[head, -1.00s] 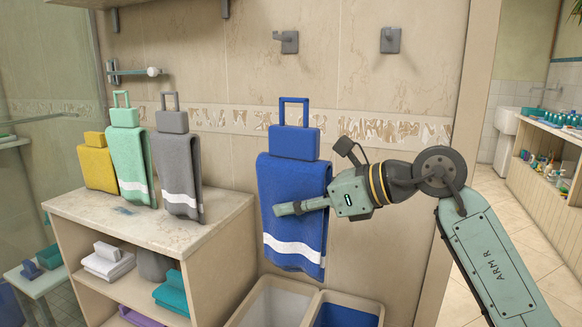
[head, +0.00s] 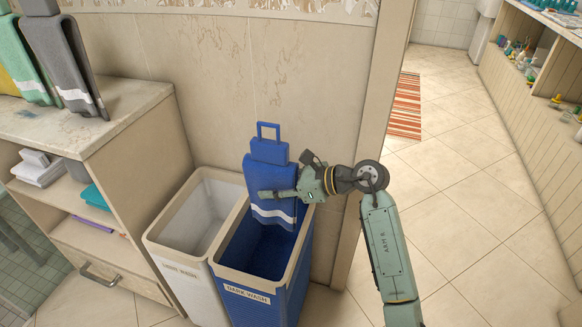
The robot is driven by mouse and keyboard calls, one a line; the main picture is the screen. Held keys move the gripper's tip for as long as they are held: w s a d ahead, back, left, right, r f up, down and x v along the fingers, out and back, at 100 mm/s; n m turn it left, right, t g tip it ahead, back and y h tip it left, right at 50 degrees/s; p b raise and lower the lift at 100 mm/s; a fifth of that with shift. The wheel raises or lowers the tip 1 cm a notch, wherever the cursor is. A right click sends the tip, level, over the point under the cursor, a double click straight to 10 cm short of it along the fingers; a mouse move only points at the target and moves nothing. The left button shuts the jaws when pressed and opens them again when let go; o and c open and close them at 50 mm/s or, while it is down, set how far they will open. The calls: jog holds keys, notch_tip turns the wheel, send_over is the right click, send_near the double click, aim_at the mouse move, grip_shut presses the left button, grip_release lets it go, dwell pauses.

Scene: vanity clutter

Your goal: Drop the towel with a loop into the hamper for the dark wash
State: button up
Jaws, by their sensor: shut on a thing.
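The blue towel (head: 267,178) has a white stripe near its lower edge and a square blue loop on top. My gripper (head: 282,194) is shut on it from the right, across its middle. The towel hangs upright over the blue hamper (head: 262,298), whose label reads "DARK WASH". Its lower edge appears at or just inside the hamper's opening, near the back; I cannot tell whether it touches the wall. The hamper's inside looks empty where it shows.
A white hamper (head: 184,285) with a partly legible label stands directly left of the blue one. A shelf unit (head: 125,122) at left bears grey (head: 72,75), green (head: 27,72) and yellow towels. Open tiled floor lies to the right.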

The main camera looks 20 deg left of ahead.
aim_at(274, 203)
jog(key=shift+f+b, duration=0.95)
jog(key=shift+f, duration=2.15)
jog(key=o, duration=1.3)
jog(key=v, duration=1.2)
jog(key=shift+s+r, duration=0.1)
